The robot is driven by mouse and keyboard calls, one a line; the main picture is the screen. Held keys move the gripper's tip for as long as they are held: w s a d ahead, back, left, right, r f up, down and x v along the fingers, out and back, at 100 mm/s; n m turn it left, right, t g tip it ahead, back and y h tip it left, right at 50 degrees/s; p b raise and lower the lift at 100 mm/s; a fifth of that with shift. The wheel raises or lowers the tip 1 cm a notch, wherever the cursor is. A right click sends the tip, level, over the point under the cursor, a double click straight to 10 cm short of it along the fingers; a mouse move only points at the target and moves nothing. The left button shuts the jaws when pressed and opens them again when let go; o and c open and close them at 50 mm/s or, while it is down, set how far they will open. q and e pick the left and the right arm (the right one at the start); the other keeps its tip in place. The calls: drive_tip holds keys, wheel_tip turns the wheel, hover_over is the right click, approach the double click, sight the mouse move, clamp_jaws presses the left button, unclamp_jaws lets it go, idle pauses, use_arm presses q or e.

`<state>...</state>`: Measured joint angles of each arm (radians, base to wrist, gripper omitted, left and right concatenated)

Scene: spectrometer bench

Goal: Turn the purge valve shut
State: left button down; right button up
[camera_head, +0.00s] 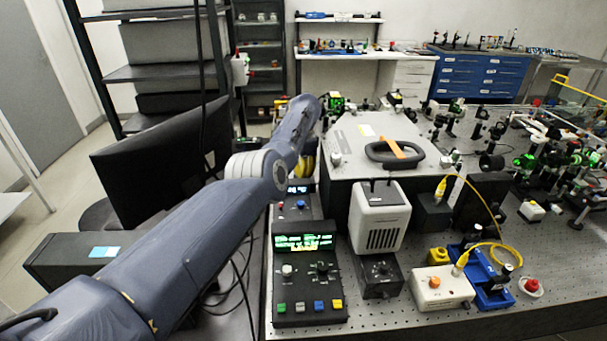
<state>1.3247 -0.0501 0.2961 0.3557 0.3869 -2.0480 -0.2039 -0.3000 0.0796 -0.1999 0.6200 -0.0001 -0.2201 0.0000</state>
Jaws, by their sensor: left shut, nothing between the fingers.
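My left arm (200,215) comes in from the lower left, bends at its pale elbow joint and reaches back to the left side of a grey instrument box (340,135). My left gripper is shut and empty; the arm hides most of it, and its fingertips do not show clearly. The box lid carries a black oval handle with an orange lever (398,147) across it, and a small knob (336,160) at its front left. A yellow round part (308,165) shows just beside my forearm. I cannot tell for certain which part is the purge valve. My right gripper is out of view.
A black control box (308,262) with a lit display and coloured buttons stands in front. A white vented unit (380,215) is to its right. A dark monitor (160,165) stands left of my arm. Optics crowd the right. Bare perforated bench (420,322) shows along the front.

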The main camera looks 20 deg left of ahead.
use_arm(q)
drive_tip(key=shift+r, duration=0.1)
idle(0.3)
drive_tip(key=c, duration=1.3)
unclamp_jaws()
drive_tip(key=shift+c, duration=0.2)
wheel_tip(320, 180, up, 12)
